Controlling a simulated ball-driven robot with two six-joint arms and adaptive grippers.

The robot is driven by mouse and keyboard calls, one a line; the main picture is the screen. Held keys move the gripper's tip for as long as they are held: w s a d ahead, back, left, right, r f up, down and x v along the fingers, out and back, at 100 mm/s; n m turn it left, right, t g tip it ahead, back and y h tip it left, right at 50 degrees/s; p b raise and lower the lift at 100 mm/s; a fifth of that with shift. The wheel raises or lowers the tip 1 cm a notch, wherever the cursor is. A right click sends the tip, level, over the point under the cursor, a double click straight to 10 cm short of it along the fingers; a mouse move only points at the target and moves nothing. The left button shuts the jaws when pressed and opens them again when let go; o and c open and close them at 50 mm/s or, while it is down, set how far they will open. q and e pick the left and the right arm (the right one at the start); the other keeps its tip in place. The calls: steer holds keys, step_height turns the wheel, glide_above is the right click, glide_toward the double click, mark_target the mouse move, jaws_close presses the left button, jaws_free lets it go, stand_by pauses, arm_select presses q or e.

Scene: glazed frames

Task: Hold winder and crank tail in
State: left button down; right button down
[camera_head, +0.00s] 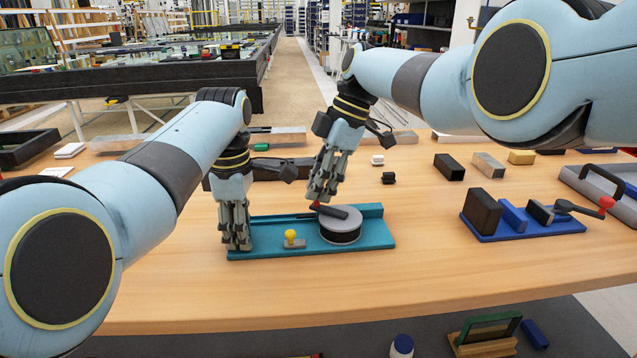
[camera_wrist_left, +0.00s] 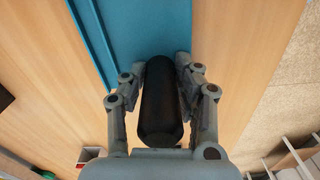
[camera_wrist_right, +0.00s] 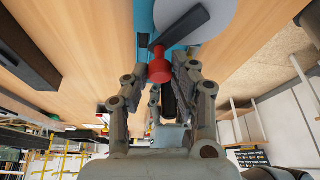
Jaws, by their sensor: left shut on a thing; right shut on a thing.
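The winder is a teal base (camera_head: 375,240) with a black drum under a grey disc (camera_head: 343,222). A dark crank arm (camera_head: 334,211) lies across the disc and ends in a red knob (camera_wrist_right: 159,70). My right gripper (camera_head: 325,192) is shut on the red knob, above the disc's left side. My left gripper (camera_head: 237,240) is at the base's left end, shut on a dark rounded grip (camera_wrist_left: 160,105). A yellow knob (camera_head: 290,234) on a small grey block sits on the base. A thin dark strip (camera_head: 297,216) runs left of the drum; its end is hidden.
A blue fixture (camera_head: 535,231) with dark blocks and a red-tipped lever stands to the right. A grey tray (camera_head: 600,195) is at the right edge. Several small blocks (camera_head: 449,167) lie behind. The table front (camera_head: 330,300) is clear.

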steer(key=m, duration=0.1)
steer(key=w+d+m+t, duration=0.1)
steer(key=m, duration=0.1)
steer(key=m+t, duration=0.1)
steer(key=m, duration=0.1)
steer(key=shift+w+d, duration=0.2)
steer(key=shift+d, duration=0.2)
steer(key=m, duration=0.1)
steer(key=d+m+t, duration=0.1)
steer(key=m, duration=0.1)
steer(key=shift+w+d+m+h, duration=0.2)
steer(key=shift+m+h, duration=0.1)
steer(key=shift+h, duration=0.1)
steer(key=shift+d+m+t+h, duration=0.3)
steer(key=shift+d+m+t, duration=0.1)
steer(key=shift+m, duration=0.7)
steer(key=shift+d, duration=0.1)
steer(key=c, duration=1.1)
jaws_free()
steer(key=v, duration=1.2)
